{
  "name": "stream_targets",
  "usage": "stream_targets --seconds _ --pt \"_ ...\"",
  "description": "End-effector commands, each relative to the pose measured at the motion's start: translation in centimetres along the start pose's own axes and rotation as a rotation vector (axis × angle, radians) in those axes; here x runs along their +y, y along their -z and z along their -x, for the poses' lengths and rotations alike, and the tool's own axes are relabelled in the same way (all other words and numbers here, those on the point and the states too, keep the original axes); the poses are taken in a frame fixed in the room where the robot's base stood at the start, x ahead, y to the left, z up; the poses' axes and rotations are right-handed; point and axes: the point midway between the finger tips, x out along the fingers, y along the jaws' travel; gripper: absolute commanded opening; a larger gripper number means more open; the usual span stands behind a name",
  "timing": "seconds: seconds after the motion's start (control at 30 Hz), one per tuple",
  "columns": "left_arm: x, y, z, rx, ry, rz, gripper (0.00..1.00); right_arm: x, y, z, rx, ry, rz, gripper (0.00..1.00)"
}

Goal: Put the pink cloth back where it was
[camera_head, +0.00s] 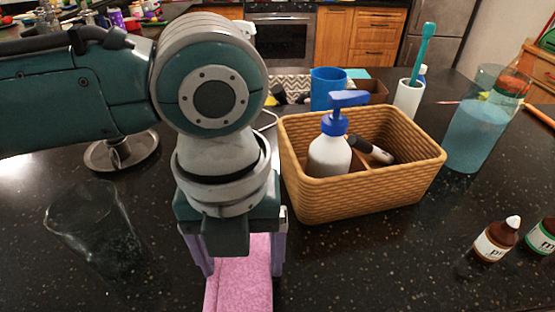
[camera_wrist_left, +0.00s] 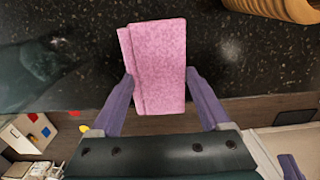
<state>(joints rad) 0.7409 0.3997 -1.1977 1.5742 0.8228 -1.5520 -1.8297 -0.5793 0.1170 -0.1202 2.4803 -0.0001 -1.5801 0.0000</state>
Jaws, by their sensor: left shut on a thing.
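The pink cloth (camera_head: 240,278) is a folded rectangle below my left gripper in the head view, and the picture's bottom edge cuts it off. My left gripper (camera_head: 237,262) has its purple fingers on either side of the cloth and is shut on it. In the left wrist view the cloth (camera_wrist_left: 158,65) reaches forward from between the fingertips (camera_wrist_left: 160,82), over the dark counter near its edge. I cannot tell whether the cloth touches the counter. My right gripper is not in view.
A wicker basket (camera_head: 350,195) with a blue-topped pump bottle (camera_head: 330,150) stands right of my left gripper. A clear glass (camera_head: 95,225) stands to the left. A pitcher of blue liquid (camera_head: 475,125) and small brown bottles (camera_head: 497,240) are at the right. The counter (camera_head: 390,265) before the basket is clear.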

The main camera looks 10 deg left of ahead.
Motion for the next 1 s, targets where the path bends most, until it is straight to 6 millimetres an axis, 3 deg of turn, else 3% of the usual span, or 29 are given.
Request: stream_targets --seconds 0.37,0.4,0.53,0.87,1.0 --pt "0.0 0.0 -0.5 0.0 0.0 0.0 0.36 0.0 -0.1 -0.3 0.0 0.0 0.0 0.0" --pt "0.0 0.0 -0.4 0.0 0.0 0.0 0.84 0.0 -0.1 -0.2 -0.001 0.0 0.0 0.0" --pt "0.0 0.0 -0.3 0.0 0.0 0.0 0.99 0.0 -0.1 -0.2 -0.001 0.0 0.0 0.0" --pt "0.0 -0.1 0.3 -0.001 0.002 0.0 1.0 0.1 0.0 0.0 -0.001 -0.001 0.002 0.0" --pt "-0.1 -0.1 2.4 -0.004 0.003 -0.001 1.0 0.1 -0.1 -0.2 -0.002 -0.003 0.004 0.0"
